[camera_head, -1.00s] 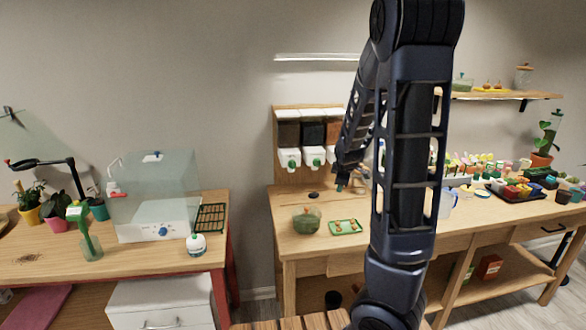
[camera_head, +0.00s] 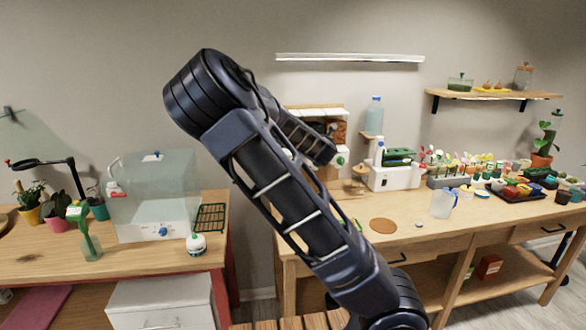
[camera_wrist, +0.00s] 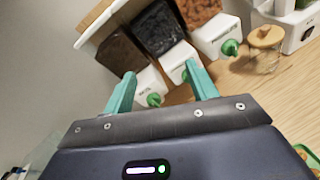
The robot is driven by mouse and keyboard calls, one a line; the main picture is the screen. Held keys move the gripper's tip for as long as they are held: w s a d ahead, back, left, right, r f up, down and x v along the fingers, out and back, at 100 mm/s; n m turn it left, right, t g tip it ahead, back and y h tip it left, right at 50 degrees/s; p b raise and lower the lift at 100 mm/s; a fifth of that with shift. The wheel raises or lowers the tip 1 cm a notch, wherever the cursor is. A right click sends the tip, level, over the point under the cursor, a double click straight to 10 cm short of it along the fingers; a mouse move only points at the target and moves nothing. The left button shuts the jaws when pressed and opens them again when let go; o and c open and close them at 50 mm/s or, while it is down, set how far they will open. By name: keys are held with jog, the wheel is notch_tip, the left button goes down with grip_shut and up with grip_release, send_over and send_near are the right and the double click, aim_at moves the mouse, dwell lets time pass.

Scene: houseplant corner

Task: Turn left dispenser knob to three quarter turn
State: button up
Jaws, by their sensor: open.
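The dispenser (camera_head: 318,110) stands on the right-hand table, mostly hidden behind my arm. The wrist view shows its dark brown left hopper (camera_wrist: 119,55), black middle hopper (camera_wrist: 157,28) and reddish-brown right hopper (camera_wrist: 195,10), tilted in the picture. The green left knob (camera_wrist: 153,99) sits on a white outlet block and shows between my two teal fingers. The right knob (camera_wrist: 230,47) is clear to the right; the middle knob is mostly hidden by the right finger. My gripper (camera_wrist: 160,69) is open and empty, with no visible contact on the left knob. The head view hides it.
A glass jar with a wooden lid (camera_wrist: 264,48) stands right of the dispenser. A white device (camera_head: 395,176), a clear jug (camera_head: 442,204) and a round brown mat (camera_head: 383,226) are farther right. The tabletop between the mat and jug is largely clear.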

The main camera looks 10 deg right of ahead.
jog(key=s+a+r+n+t+y, duration=0.1)
jog(key=a+r+n+t+y, duration=0.2)
jog(key=a+r+n, duration=0.4)
notch_tip(320, 180, down, 21)
jog(key=w, duration=1)
jog(key=shift+w+a+m, duration=0.35)
jog(key=shift+w+m, duration=0.05)
jog(key=c, duration=1)
